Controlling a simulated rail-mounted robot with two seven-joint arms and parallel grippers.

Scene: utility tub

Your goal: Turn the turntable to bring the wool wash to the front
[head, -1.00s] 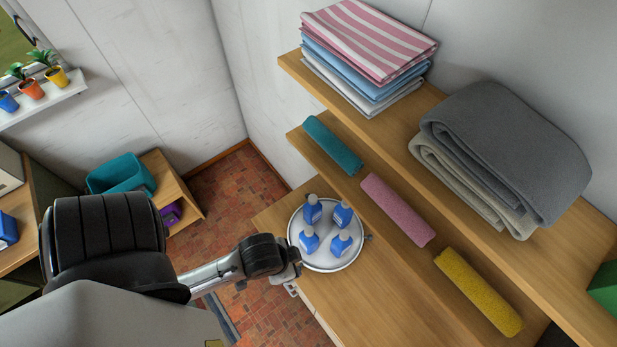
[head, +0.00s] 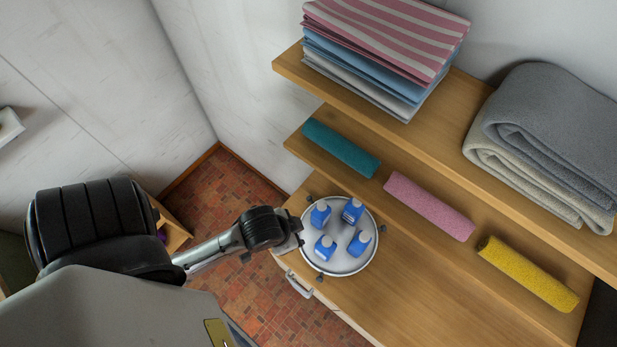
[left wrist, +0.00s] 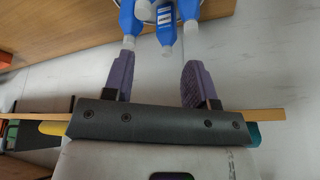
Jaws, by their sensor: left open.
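The turntable (head: 338,267) is a round white tray with a raised rim and small dark knobs around its edge, on the wooden counter. Several blue bottles with pale caps (head: 325,247) stand upright on it; I cannot read which one is the wool wash. My left gripper (head: 298,234) is at the turntable's left rim in the head view, its fingertips hard to make out there. In the left wrist view my gripper (left wrist: 157,80) has its two purple fingers apart with nothing held between them. The bottles (left wrist: 190,12) show just beyond the fingertips. My right gripper is not in view.
Rolled towels in teal (head: 340,147), pink (head: 428,206) and yellow (head: 527,273) lie on the low shelf behind the turntable. Folded cloths (head: 385,50) and a grey blanket (head: 555,135) sit on the upper shelf. The counter right of the turntable is clear.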

